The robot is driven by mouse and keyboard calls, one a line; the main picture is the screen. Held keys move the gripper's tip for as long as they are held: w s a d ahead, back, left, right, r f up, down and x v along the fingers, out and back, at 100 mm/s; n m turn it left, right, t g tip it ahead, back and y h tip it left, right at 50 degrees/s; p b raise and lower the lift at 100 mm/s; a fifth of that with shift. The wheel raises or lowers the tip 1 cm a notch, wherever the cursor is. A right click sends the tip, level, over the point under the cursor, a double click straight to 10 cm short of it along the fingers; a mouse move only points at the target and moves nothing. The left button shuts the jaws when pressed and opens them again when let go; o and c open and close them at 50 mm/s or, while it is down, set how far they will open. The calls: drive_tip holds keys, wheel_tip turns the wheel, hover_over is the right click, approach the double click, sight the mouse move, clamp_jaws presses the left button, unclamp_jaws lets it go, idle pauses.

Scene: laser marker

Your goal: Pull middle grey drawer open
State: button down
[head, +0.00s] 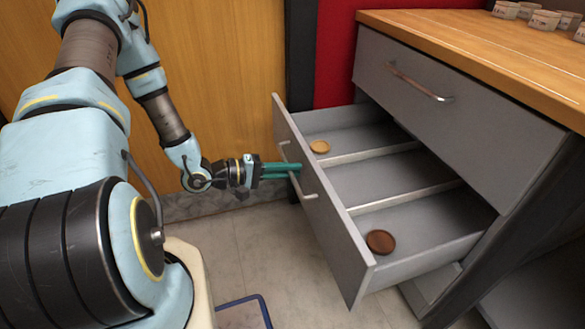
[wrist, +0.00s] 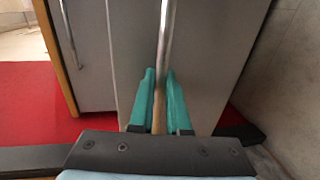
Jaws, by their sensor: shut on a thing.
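The grey middle drawer (head: 345,240) stands well out from the cabinet, with its inside showing. It has three compartments split by two dividers. A light wooden disc (head: 320,146) lies in the far compartment and a dark brown disc (head: 380,241) in the near one. My gripper (head: 297,168) with green fingers is at the drawer's metal handle (head: 310,195). In the wrist view the handle (wrist: 166,45) runs between the two green fingers (wrist: 160,103), which are shut on it. The drawer front (wrist: 205,50) lies behind it.
The closed upper drawer (head: 440,110) with its own handle sits under a wooden top (head: 480,45) bearing several small pale containers (head: 543,20). A wooden panel (head: 220,70) stands behind my arm. Tiled floor (head: 270,245) is clear before the drawer. A blue tube frame (head: 250,300) is low down.

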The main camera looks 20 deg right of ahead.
drive_tip(key=shift+w, duration=0.1)
drive_tip(key=c, duration=1.2)
unclamp_jaws()
drive_tip(key=shift+o, duration=0.2)
drive_tip(key=v, duration=1.1)
drive_tip(key=shift+p, duration=0.45)
drive_tip(key=shift+f, duration=0.1)
